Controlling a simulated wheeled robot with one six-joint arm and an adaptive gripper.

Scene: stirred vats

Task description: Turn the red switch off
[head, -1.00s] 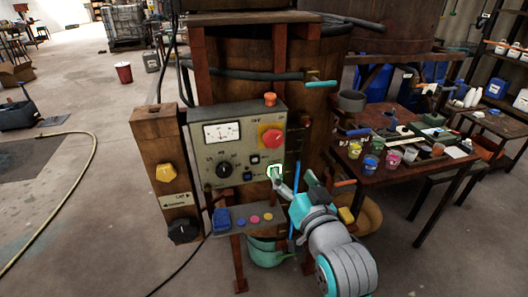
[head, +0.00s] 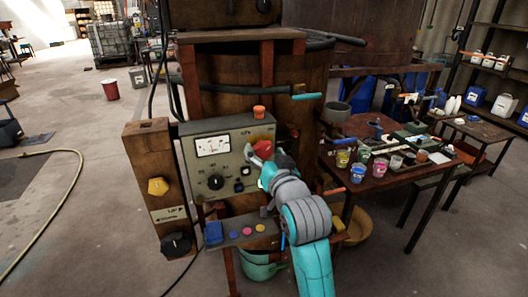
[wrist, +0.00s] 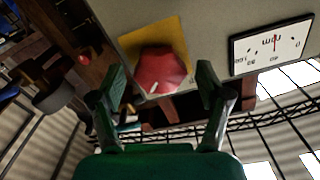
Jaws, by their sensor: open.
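The red switch (wrist: 161,72) is a faceted red knob with a small white mark, on a yellow plate (wrist: 150,32) on the grey control panel (head: 192,165). In the wrist view the knob lies between the two spread fingers of my gripper (wrist: 162,76). The gripper is open, and a gap shows on each side of the knob. In the head view my gripper (head: 262,162) is at the right part of the panel and partly covers the knob and its plate. I cannot tell whether a finger touches the knob.
A table with paint cups (head: 358,173) stands at the right. Open floor lies at the left.

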